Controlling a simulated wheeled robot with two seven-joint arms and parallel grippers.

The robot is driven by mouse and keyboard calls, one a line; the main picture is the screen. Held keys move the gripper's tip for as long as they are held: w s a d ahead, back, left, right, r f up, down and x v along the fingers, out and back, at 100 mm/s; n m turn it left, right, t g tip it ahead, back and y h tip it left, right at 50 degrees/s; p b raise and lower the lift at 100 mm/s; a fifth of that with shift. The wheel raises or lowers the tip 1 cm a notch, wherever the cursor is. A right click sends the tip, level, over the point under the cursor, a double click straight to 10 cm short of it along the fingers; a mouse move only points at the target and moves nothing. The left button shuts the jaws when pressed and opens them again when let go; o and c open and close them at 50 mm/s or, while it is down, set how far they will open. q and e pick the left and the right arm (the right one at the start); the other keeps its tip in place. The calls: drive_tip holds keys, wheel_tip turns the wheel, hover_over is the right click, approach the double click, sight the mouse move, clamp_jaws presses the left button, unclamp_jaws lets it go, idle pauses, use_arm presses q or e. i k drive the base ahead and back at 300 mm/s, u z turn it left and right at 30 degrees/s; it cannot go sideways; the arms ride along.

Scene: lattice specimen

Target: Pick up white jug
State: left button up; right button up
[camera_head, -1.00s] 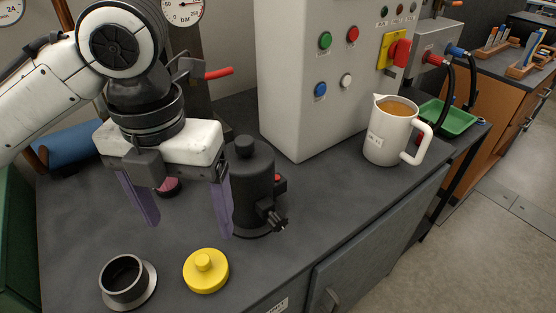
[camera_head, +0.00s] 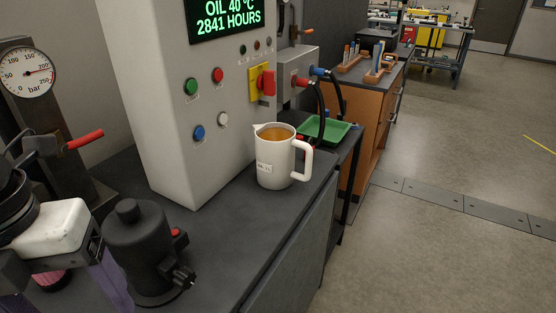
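The white jug (camera_head: 279,163) stands upright on the dark worktop (camera_head: 226,240), in front of the grey control cabinet. It holds an amber liquid, has a small label on its front and its handle points right. My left gripper (camera_head: 62,290) is at the lower left edge, partly cut off by the frame and well to the left of the jug. One purple finger shows beside the black cylindrical device; the fingertips are out of frame or hidden. My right gripper is not in view.
A black cylindrical device (camera_head: 142,251) stands on the worktop between my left gripper and the jug. The control cabinet (camera_head: 167,125) rises behind. A green tray (camera_head: 330,132) and black hoses lie behind the jug on the right. The worktop in front of the jug is clear.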

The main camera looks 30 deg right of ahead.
sight(276, 142)
drive_tip(key=k, duration=1)
